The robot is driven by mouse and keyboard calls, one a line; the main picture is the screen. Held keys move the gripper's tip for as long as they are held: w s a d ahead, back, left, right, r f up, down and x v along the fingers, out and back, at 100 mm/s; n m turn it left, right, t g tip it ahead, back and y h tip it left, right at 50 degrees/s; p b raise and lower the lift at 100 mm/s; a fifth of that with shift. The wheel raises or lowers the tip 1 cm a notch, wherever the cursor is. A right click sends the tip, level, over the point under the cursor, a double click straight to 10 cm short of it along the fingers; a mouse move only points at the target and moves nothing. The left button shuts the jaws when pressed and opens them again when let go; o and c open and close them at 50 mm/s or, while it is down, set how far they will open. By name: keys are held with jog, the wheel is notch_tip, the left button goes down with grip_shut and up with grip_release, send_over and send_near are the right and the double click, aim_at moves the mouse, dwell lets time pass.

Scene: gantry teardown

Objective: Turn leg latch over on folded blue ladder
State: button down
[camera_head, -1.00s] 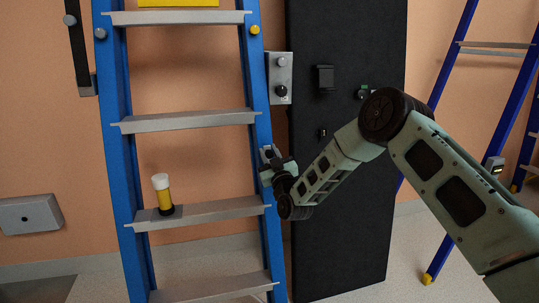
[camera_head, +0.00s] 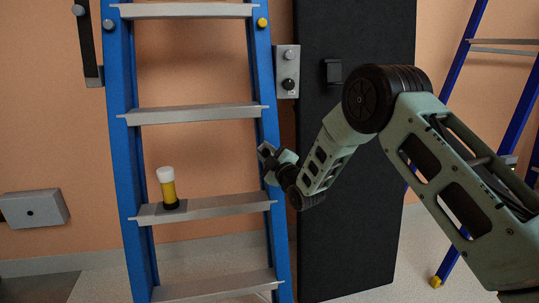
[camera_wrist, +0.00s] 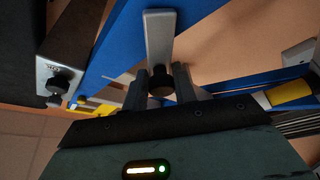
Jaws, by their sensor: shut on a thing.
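The blue ladder (camera_head: 123,165) stands upright at left with grey steps. My gripper (camera_head: 268,160) is at its right rail, a little above the lower-middle step. In the wrist view my gripper (camera_wrist: 162,88) has one finger on each side of a black knob. The knob sits at the end of a flat grey latch bar (camera_wrist: 160,38), which lies across the blue rail (camera_wrist: 205,20). The fingers are shut on this knob. In the head view the latch is mostly hidden by my gripper.
A grey plate with two knobs (camera_head: 287,70) is beside the right rail, near a tall black panel (camera_head: 345,190). A white-topped yellow cylinder (camera_head: 168,188) stands on a step. Another blue ladder (camera_head: 460,75) stands at right. A grey box (camera_head: 35,209) is on the wall.

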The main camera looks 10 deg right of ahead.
jog(key=shift+a+f+n+g+h+b, duration=0.1)
jog(key=shift+a+f+n+g+b, duration=0.35)
jog(key=shift+n, duration=1.2)
jog(key=shift+a+f+n+g+h+b, duration=0.1)
jog(key=shift+f+n+g+b, duration=0.6)
jog(key=shift+n, duration=0.9)
jog(key=shift+a+f+n+g+h+b, duration=0.1)
jog(key=shift+a+f+n+g+b, duration=0.2)
jog(key=shift+f+n+g, duration=0.95)
jog(key=shift+d+r+n+t, duration=0.1)
jog(key=shift+r+n+t, duration=0.2)
jog(key=shift+n+t, duration=0.25)
jog(key=c, duration=1.2)
grip_release()
jog(key=p+v, duration=0.1)
jog(key=v, duration=1.6)
jog(key=shift+s+r, duration=0.1)
jog(key=shift+s, duration=0.1)
